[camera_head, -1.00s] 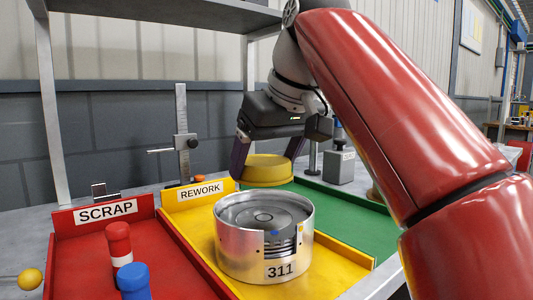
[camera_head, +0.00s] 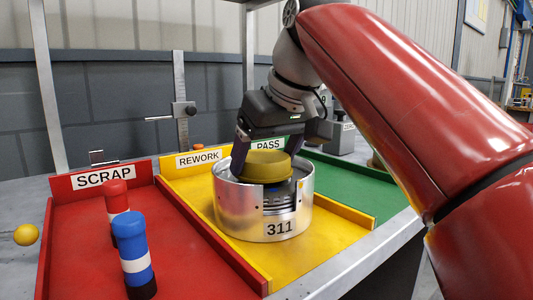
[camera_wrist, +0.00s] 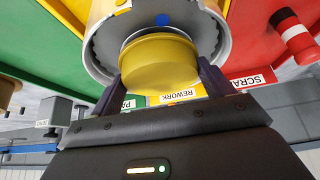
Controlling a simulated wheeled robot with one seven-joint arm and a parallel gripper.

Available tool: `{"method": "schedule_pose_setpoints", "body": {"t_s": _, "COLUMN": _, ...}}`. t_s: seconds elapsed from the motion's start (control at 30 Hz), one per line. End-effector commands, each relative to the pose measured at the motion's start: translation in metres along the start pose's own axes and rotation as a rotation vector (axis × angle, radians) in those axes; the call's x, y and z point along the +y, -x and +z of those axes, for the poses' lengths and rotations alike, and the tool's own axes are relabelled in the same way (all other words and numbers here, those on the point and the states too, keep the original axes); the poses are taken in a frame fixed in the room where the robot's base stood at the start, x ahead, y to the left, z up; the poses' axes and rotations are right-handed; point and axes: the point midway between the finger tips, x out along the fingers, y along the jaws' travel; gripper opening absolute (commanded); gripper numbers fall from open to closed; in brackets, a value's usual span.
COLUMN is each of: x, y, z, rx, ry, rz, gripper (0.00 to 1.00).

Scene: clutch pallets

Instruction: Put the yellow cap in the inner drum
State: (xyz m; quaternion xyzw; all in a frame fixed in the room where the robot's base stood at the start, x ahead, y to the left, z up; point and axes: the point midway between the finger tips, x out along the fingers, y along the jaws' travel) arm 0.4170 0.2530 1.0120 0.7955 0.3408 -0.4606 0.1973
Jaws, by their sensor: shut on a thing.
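The yellow cap (camera_head: 266,164) is held between the fingers of my gripper (camera_head: 264,160), which is shut on it. The cap sits at the mouth of the silver drum marked 311 (camera_head: 232,210), with its lower part inside the rim line. The wrist view shows the cap (camera_wrist: 158,62) between both fingers, in front of the drum's opening (camera_wrist: 88,42). The inner drum is mostly hidden by the cap; a pale curved edge around the cap shows in the wrist view. I cannot tell whether the cap touches anything below.
The drum stands in the yellow REWORK tray (camera_head: 185,185). The red SCRAP tray (camera_head: 80,240) at left holds a red-and-white cylinder (camera_head: 116,195) and a blue-and-white one (camera_head: 134,250). The green PASS tray (camera_head: 345,185) is at right.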

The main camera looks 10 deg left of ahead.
Motion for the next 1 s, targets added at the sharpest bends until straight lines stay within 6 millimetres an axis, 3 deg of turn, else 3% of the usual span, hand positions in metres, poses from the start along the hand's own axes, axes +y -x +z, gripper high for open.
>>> {"method": "schedule_pose_setpoints", "body": {"t_s": 0.63, "x": 0.0000, "y": -0.0088, "z": 0.0051, "rx": 0.000, "ry": 0.000, "rz": 0.000, "gripper": 0.54}}
{"method": "schedule_pose_setpoints", "body": {"t_s": 0.67, "x": 0.0000, "y": -0.0087, "z": 0.0050, "rx": 0.000, "ry": 0.000, "rz": 0.000, "gripper": 0.81}}
{"method": "schedule_pose_setpoints", "body": {"t_s": 0.8, "x": 0.0000, "y": -0.0081, "z": 0.0046, "rx": 0.000, "ry": 0.000, "rz": 0.000, "gripper": 1.00}}
{"method": "schedule_pose_setpoints", "body": {"t_s": 1.0, "x": 0.0000, "y": -0.0080, "z": 0.0046, "rx": 0.000, "ry": 0.000, "rz": 0.000, "gripper": 1.00}}
